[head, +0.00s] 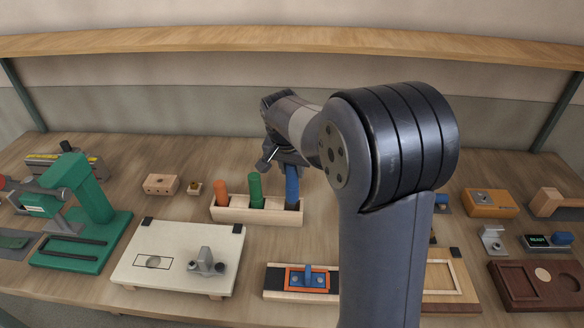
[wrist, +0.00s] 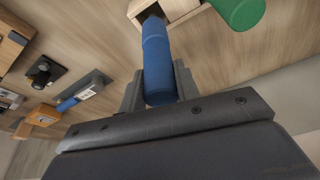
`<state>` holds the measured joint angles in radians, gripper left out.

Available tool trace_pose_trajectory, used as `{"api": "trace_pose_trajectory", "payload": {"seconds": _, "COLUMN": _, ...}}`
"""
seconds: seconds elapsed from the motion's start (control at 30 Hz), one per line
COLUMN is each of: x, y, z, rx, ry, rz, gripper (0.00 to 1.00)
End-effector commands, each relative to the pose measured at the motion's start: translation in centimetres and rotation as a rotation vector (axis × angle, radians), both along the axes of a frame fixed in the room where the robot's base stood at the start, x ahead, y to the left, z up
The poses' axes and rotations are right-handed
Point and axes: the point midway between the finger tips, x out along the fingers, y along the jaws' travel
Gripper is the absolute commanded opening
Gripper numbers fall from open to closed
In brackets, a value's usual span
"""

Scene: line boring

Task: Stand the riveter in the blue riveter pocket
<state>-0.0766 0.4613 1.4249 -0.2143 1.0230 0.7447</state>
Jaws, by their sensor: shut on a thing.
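The riveter (head: 292,187) shows as a blue cylinder, upright in the head view, at the right end of a pale wooden rack (head: 230,215). My gripper (head: 288,168) is shut on its upper part from above. In the wrist view the blue riveter (wrist: 158,60) sits between the two fingers of my gripper (wrist: 160,92). Its far end meets a dark square pocket (wrist: 152,12) in the rack (wrist: 180,8). I cannot tell how deep it reaches into the pocket. An orange handle (head: 221,194) and a green handle (head: 255,190) stand in the rack to its left.
A green press (head: 85,205) stands at the left. A white board (head: 180,258) with a grey bracket lies in front of the rack. A wooden block (head: 160,184) lies behind left. An orange box (head: 490,203) and a dark brown tray (head: 535,290) are at the right.

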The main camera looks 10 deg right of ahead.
Motion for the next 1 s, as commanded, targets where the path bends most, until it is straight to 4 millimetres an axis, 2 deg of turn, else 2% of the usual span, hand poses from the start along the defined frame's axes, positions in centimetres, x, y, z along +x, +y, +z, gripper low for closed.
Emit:
{"api": "trace_pose_trajectory", "payload": {"seconds": 0.4, "x": 0.1, "y": 0.0, "z": 0.0, "rx": 0.0, "ry": -0.001, "rz": 0.0, "gripper": 0.0}}
{"api": "trace_pose_trajectory", "payload": {"seconds": 1.0, "x": 0.1, "y": 0.0, "z": -1.5, "rx": 0.0, "ry": -0.001, "rz": 0.0, "gripper": 0.0}}
